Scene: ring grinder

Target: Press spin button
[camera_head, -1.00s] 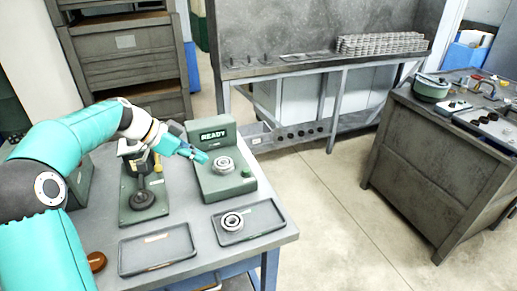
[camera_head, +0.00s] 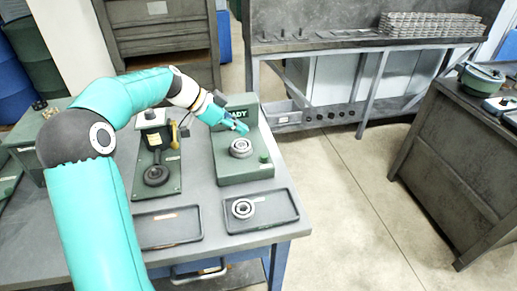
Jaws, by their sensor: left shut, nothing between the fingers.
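The green machine (camera_head: 229,166) stands on the grey table, with a display (camera_head: 246,113) that reads "ADY" where my gripper leaves it uncovered. A metal ring (camera_head: 241,148) sits on its top. A small green button (camera_head: 264,157) is at the right of its base. My left gripper (camera_head: 243,129) is shut and empty, just above and behind the ring, in front of the display. It appears apart from the button. My right gripper is not in view.
A dark tray (camera_head: 281,210) with another ring (camera_head: 243,208) lies in front of the machine. An empty tray (camera_head: 172,232) lies left of it. A green press-like device (camera_head: 170,180) stands beside the machine. A bench with stacked rings (camera_head: 430,25) is behind.

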